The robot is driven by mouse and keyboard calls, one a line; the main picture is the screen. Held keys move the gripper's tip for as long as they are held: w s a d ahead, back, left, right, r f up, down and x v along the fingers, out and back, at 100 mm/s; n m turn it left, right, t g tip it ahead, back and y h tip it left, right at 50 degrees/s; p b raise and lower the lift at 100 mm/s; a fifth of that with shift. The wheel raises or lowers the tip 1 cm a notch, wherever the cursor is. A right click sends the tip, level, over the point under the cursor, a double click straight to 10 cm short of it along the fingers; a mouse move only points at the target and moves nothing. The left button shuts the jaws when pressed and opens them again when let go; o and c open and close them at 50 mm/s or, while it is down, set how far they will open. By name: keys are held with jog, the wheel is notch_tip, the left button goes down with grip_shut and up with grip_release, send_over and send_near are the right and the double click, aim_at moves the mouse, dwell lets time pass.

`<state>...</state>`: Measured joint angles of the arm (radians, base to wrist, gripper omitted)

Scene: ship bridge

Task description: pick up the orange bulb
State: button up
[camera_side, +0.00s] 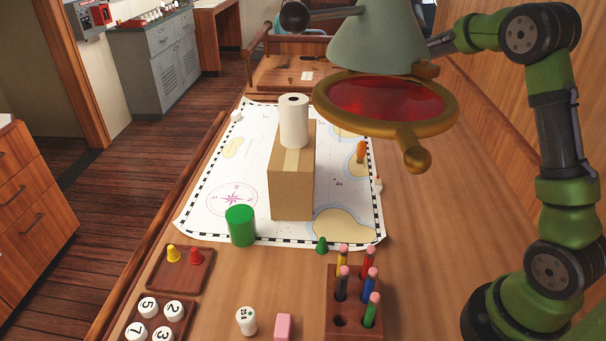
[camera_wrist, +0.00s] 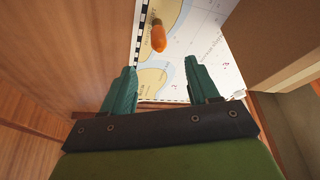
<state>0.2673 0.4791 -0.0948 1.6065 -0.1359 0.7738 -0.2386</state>
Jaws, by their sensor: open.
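The orange bulb (camera_side: 361,151) is on the right side of the white sea chart (camera_side: 205,180), to the right of a cardboard box. It also shows in the wrist view (camera_wrist: 158,38), near the top, close to the chart's striped border. My gripper (camera_wrist: 159,66) shows in the wrist view with two teal fingers wide apart and nothing between them. The bulb appears beyond the fingertips, roughly in line with the gap and apart from them. In the side view the desk lamp hides my gripper.
The cardboard box (camera_side: 291,185) stands on the chart with a white paper roll (camera_side: 294,122) on top. A lamp with a red disc (camera_side: 385,98) hangs over the table's right side. A green cylinder (camera_side: 241,226) and a pencil block (camera_side: 343,305) stand nearer. The table's right side is mostly clear.

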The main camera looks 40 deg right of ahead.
aim_at(364, 143)
jog(key=x, duration=1.2)
jog(key=shift+d, duration=0.15)
jog(key=c, duration=1.1)
